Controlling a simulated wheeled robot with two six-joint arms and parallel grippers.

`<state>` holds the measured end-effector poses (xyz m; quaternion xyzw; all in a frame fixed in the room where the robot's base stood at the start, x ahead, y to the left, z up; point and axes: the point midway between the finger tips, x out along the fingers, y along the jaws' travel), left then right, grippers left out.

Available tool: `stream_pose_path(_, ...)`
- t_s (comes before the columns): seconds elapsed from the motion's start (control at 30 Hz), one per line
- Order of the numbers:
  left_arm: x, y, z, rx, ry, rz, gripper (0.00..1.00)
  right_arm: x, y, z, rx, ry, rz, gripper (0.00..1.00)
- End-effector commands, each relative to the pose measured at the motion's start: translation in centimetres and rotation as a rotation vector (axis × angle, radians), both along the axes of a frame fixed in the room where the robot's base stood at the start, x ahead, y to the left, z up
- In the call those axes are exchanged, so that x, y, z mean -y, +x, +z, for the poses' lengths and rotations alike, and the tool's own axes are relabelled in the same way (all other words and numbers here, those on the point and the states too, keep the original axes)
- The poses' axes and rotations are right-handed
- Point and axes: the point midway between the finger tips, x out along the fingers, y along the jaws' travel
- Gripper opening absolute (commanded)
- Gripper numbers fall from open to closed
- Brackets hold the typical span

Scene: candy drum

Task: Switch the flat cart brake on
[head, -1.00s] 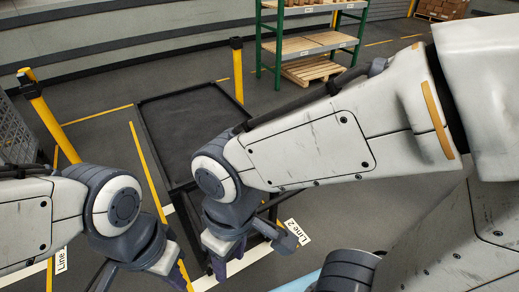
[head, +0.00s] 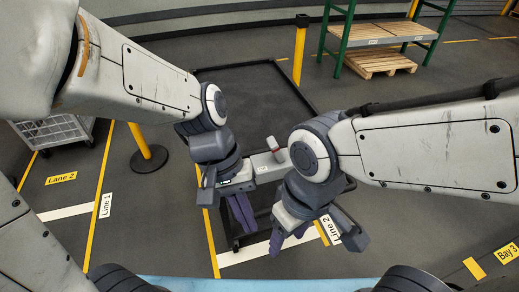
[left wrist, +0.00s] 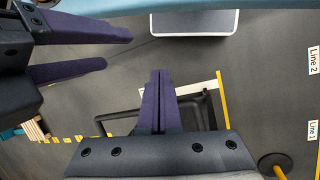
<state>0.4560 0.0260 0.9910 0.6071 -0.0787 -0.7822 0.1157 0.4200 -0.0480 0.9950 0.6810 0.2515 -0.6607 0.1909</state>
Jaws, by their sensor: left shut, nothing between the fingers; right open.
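The flat black cart (head: 255,95) stands beyond my arms in the head view, its bare deck framed by a raised rim. At its near end is a pale grey panel (head: 265,168) with a small upright lever (head: 272,144), light on top with a reddish part. Whether this lever is on or off I cannot tell. My left gripper (head: 241,213) is shut and empty, pointing down just left of the panel. My right gripper (head: 290,236) is open and empty, in front of the near end. In the left wrist view, my left fingers (left wrist: 158,100) partly hide a dark frame.
A yellow post (head: 150,150) stands left of the cart and another (head: 299,50) behind it. A wire cage (head: 55,132) is at far left. A green rack (head: 380,32) with a pallet (head: 378,62) stands at the back right. The floor right of the cart is clear.

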Motion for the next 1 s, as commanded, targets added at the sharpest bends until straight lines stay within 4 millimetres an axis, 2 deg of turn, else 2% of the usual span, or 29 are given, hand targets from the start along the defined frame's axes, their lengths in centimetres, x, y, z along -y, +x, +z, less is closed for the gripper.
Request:
stream_pose_path(0.03, 0.1, 2.4, -2.4, -0.112, -0.042, 0.217, 0.00, 0.0, 0.0, -2.1, 0.000, 0.000, 0.000, 0.59)
stream_pose_path(0.17, -0.3, 9.3, -4.7, -0.372, -0.207, 0.725, 0.00, 0.0, 0.0, -4.5, -0.001, -0.001, 0.000, 0.59)
stream_pose_path(0.3, -3.6, 17.1, -6.6, -0.591, -0.415, 1.155, 0.00, 0.0, 0.0, -6.4, 0.000, 0.000, 0.000, 0.59)
stream_pose_path(0.43, -7.6, 22.0, -7.7, -0.718, -0.579, 1.402, 0.00, 0.0, 0.0, -7.4, 0.000, 0.000, 0.000, 0.59)
stream_pose_path(0.5, -9.1, 23.4, -8.0, -0.758, -0.638, 1.476, 0.00, 0.0, 0.0, -7.6, 0.000, 0.000, 0.000, 0.59)
stream_pose_path(0.6, -10.3, 24.5, -8.1, -0.784, -0.682, 1.527, 0.00, 0.0, 0.0, -7.7, 0.000, 0.000, 0.000, 0.59)
stream_pose_path(1.0, -10.1, 24.6, -8.1, -0.787, -0.687, 1.531, 0.00, 0.0, 0.0, -7.6, 0.000, 0.000, 0.000, 0.59)
